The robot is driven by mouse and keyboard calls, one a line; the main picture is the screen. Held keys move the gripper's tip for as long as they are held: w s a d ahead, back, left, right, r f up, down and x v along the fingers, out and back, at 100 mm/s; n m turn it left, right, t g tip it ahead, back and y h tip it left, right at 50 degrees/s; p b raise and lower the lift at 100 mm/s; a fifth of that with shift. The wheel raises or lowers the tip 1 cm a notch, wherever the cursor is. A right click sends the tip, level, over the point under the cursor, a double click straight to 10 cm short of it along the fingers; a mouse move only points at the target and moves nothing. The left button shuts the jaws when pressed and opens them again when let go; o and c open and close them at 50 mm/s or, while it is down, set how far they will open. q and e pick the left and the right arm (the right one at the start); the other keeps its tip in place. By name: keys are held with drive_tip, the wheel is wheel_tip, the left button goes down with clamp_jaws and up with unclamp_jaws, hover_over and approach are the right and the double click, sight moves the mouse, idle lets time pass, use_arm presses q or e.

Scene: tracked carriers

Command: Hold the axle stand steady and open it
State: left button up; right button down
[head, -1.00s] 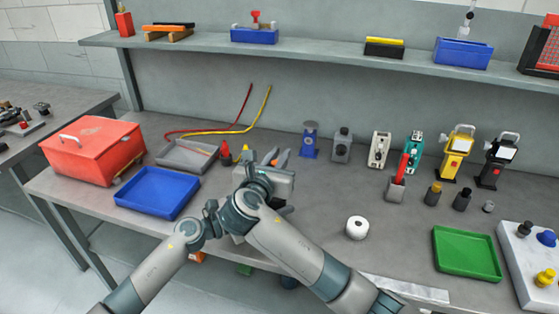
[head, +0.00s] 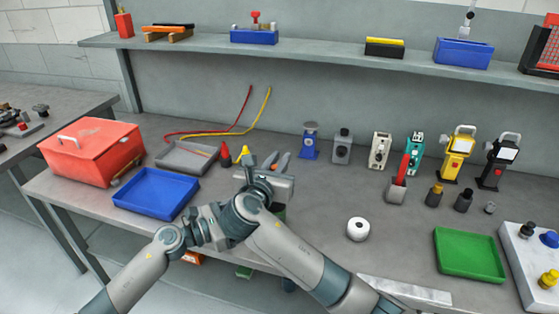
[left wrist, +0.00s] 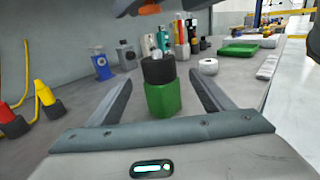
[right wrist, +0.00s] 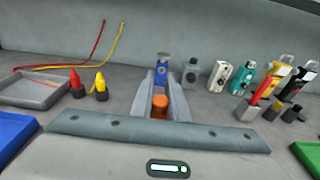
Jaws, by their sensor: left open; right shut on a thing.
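I cannot make out a clear axle stand. A green block-like body with a black round top (left wrist: 163,98) stands upright between my left gripper's (left wrist: 163,82) spread fingers, with gaps at both sides; in the head view a sliver of green (head: 280,212) shows below my right gripper (head: 279,163). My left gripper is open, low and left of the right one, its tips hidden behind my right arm. My right gripper is shut on an orange piece (right wrist: 160,103), above the black top. Whether the orange piece touches the black top cannot be told.
A blue tray (head: 130,201), grey tray (head: 170,160) and red toolbox (head: 95,150) lie left. Red and yellow cones (right wrist: 100,85) stand near my right gripper. Several devices line the back; a white roll (head: 357,229) and green tray (head: 467,280) are right. The bench between is mostly clear.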

use_arm(q)
drive_tip(key=b+v, duration=0.2)
drive_tip(key=v, duration=0.5)
drive_tip(key=shift+s+a, duration=0.15)
drive_tip(key=shift+a, duration=0.05)
drive_tip(key=shift+f, duration=0.1)
